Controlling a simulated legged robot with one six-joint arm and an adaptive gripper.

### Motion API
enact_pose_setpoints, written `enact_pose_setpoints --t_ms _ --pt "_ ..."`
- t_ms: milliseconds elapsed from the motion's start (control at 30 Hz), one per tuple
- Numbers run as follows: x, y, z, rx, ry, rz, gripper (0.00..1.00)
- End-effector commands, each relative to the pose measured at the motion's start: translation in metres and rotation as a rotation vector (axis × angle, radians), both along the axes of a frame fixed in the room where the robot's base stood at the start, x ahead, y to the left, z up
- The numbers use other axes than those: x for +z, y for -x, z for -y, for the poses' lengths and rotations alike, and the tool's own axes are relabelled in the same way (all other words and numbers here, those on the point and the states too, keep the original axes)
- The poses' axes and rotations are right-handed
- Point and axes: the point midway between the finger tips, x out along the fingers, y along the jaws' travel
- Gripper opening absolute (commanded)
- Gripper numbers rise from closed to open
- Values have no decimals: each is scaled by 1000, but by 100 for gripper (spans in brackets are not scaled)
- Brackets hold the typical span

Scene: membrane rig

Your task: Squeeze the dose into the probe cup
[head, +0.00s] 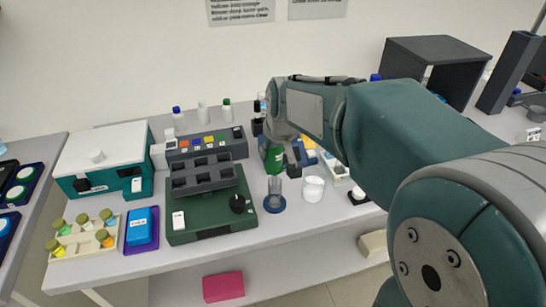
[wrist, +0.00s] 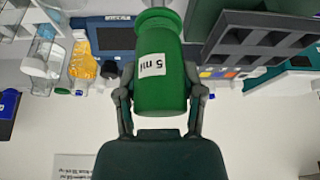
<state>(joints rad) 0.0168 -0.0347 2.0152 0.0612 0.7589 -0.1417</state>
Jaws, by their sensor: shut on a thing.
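My gripper (wrist: 161,92) is shut on a green bottle (wrist: 160,88) with a white "5 ml" label, one finger on each side of it. In the head view the green bottle (head: 273,158) shows below my wrist, partly covered by my gripper (head: 288,157). A clear, narrow cup on a round blue base (head: 274,204) stands on the bench just in front of the bottle; it looks like the probe cup, though I cannot read a mark on it. I cannot tell the gap between the bottle and the bench.
A white cup (head: 313,189) stands right of the blue base. A vial tray (head: 82,241) and a blue box (head: 141,226) lie farther left. Bottles line the back.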

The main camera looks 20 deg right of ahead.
Motion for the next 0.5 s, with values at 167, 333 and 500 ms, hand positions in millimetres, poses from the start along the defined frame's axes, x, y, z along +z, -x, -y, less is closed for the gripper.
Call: enact_pose_setpoints --t_ms 167,333,500 --pt "17 0 0 0 0 2 0" --pt "31 0 0 0 0 2 0" --pt "45 0 0 -1 -1 2 0"
